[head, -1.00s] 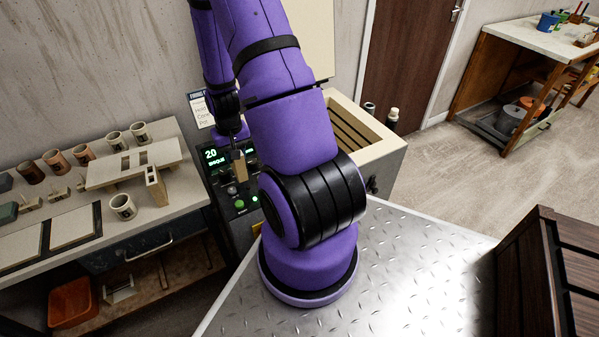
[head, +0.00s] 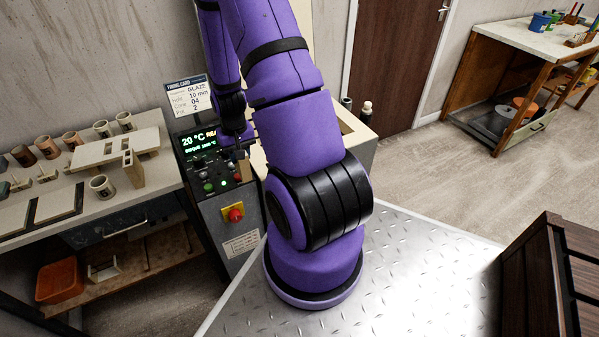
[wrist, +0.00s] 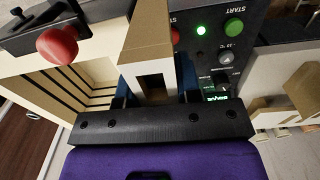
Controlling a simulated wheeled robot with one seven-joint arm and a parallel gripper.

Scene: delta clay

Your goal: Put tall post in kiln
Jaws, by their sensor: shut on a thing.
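A beige clay-coloured post with a square opening (wrist: 147,52) is held in my gripper (wrist: 160,88), between its two blue fingers. In the head view the post (head: 245,169) hangs below my gripper (head: 240,150), in front of the kiln's control panel. The kiln (head: 356,143) stands behind my arm, which hides most of it in the head view. In the wrist view the kiln (wrist: 22,68) is at the left, open, with a grooved inner wall, and the post is beside its opening, over the rim and panel side.
The control panel (head: 208,160) has a lit display and buttons. A firing card (head: 188,97) stands above it. A dark wooden crate (head: 565,250) is at lower right.

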